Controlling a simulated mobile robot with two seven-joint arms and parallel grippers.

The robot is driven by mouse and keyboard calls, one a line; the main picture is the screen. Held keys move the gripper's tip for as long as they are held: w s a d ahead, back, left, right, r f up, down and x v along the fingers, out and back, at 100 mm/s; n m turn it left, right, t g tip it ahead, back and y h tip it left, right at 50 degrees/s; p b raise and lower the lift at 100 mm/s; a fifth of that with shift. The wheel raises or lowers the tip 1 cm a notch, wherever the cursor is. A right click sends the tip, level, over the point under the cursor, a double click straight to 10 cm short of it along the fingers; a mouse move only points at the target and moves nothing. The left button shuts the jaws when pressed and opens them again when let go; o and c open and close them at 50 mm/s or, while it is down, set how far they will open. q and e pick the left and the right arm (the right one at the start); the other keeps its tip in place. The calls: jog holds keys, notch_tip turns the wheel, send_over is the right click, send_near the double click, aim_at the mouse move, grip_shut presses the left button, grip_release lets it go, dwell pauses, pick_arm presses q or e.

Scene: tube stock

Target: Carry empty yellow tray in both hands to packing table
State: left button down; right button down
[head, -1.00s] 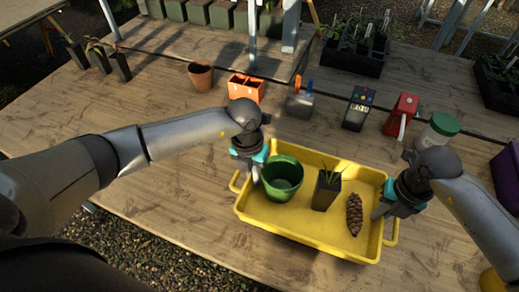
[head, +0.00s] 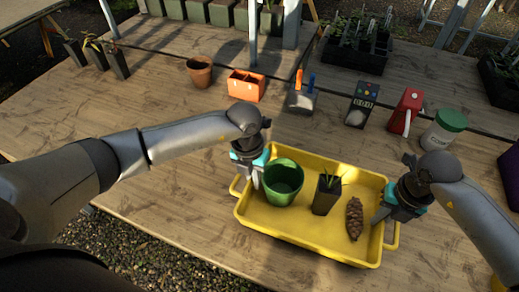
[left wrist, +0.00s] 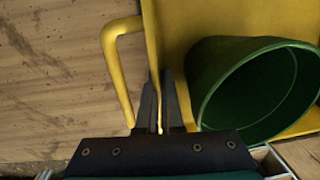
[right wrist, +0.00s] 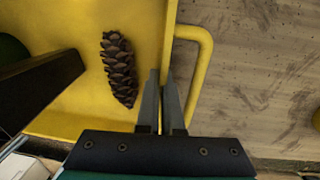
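The yellow tray (head: 300,235) is at the front of the wooden table. It is not empty: it holds a green pot (head: 283,183), a black pot with a small plant (head: 326,193) and a pine cone (head: 354,218). My left gripper (left wrist: 159,105) is shut on the tray's left wall, beside the handle; it also shows in the head view (head: 256,178). My right gripper (right wrist: 163,105) is shut on the right wall, beside that handle, and shows in the head view (head: 384,212). I cannot tell whether the tray touches the table.
Behind the tray stand a terracotta pot (head: 199,72), an orange box (head: 246,86), a hand tool (head: 301,98), a dark device (head: 361,105), a red object (head: 406,112) and a green-lidded jar (head: 444,130). Wood left of the tray (head: 150,190) is clear. Gravel lies below the front edge.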

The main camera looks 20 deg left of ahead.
pick_arm(q)
jog(key=shift+a+f+b, duration=0.2)
jog(key=shift+f+b, duration=0.3)
jog(key=shift+f, duration=0.15)
pick_arm(e)
jog(key=shift+d+f, duration=0.2)
jog(key=shift+f, duration=0.5)
pick_arm(q)
jog(key=c, duration=1.5)
grip_release()
jog(key=shift+f, duration=0.1)
pick_arm(e)
jog(key=c, duration=1.5)
grip_release()
pick_arm(q)
jog(key=o, duration=0.4)
jog(key=shift+d, duration=0.15)
pick_arm(e)
jog(key=o, duration=0.4)
jog(key=shift+a, duration=0.15)
pick_arm(q)
jog(key=shift+o, duration=0.2)
pick_arm(e)
jog(key=shift+o, duration=0.2)
